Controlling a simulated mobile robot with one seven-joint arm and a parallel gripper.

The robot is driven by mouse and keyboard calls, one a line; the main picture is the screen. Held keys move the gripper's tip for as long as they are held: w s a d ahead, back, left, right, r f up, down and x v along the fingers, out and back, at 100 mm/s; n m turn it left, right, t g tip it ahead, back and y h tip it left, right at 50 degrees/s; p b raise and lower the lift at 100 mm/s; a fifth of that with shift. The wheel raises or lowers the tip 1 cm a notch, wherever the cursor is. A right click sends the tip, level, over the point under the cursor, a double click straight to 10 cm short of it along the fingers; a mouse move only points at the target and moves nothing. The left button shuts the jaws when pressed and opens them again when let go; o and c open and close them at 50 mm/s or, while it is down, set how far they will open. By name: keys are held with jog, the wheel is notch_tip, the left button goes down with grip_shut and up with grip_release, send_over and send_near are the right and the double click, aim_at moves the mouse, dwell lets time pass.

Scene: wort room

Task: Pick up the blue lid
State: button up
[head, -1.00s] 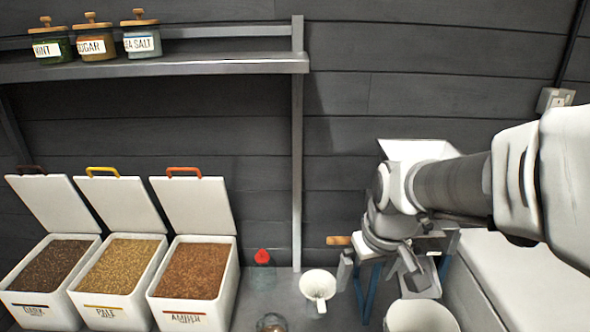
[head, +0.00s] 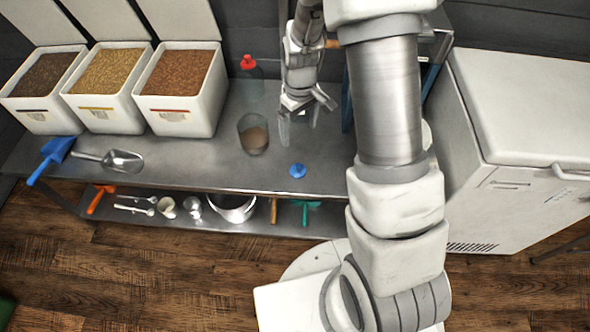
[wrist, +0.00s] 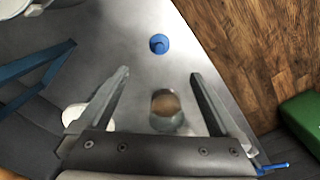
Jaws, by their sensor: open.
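The small round blue lid (head: 298,170) lies flat on the metal bench (head: 190,165), near its front edge. It also shows in the wrist view (wrist: 159,44), beyond my fingertips and roughly centred between them. My gripper (head: 308,108) is above the bench, behind the lid in the head view, with nothing between its fingers at the lid. In the wrist view the two fingers (wrist: 158,75) are spread wide apart.
A glass with brown contents (head: 253,135) stands left of the lid. A red-capped bottle (head: 249,75) stands behind it. Three grain bins (head: 185,117) fill the back left. A blue scoop (head: 50,158) and metal scoop (head: 120,160) lie at left. A white chest (head: 520,190) stands right.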

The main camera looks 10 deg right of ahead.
jog(key=b, duration=0.3)
send_over(298, 165)
jog(key=f, duration=1.2)
jog(key=shift+s, duration=0.2)
jog(key=shift+w+f+b, duration=0.15)
jog(key=shift+f+b, duration=1)
jog(key=shift+f, duration=1.6)
jog(key=c, duration=1.4)
